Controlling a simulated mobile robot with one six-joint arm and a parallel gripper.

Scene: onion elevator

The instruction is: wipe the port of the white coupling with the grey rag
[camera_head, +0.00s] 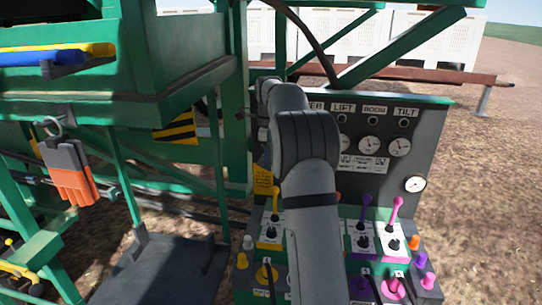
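My grey arm rises through the middle of the view and bends at its upper joints in front of the control panel. My gripper cannot be made out; it is hidden behind the arm or out of view. A small whitish knob or cap (248,242) stands at the left edge of the lever console, above an orange one; I cannot tell whether it is the white coupling. No grey rag can be picked out. The arm covers the middle of the console.
The gauge panel (425,150) stands behind the console. Coloured levers, including a pink one (394,212), stick up from it. Orange-and-grey gloves (72,175) hang from a hook at left. Green frame beams (195,95) surround the area. A dark platform (165,270) lies lower left.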

